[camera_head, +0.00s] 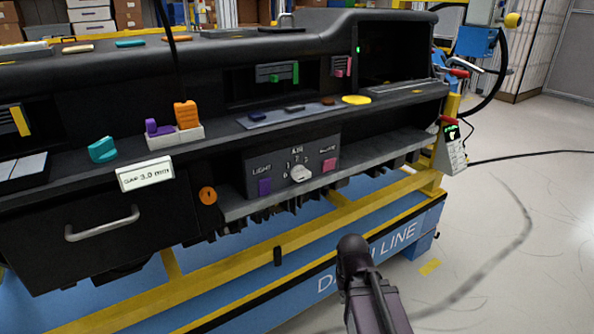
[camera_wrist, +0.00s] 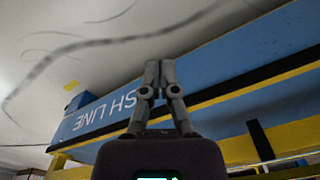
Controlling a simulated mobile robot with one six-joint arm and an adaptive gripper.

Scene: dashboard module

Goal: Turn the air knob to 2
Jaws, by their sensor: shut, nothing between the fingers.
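The white air knob (camera_head: 301,173) sits on a dark grey control panel (camera_head: 285,160) low on the dashboard, under the label AIR, with small numbers around it. Its exact pointing direction is too small to tell. A purple LIGHT button (camera_head: 265,187) is to its left and a pink button (camera_head: 329,165) to its right. My arm end shows below and right of the panel in the head view, well apart from the knob. My gripper (camera_wrist: 153,72) is shut and empty in the wrist view, in front of the blue base. The knob is not in the wrist view.
A grey shelf edge (camera_head: 335,177) runs just below the panel. A yellow rail (camera_head: 290,237) and the blue base (camera_head: 350,262) lie lower. A drawer with a handle (camera_head: 102,224) is at left. Open floor (camera_head: 520,230) is at right.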

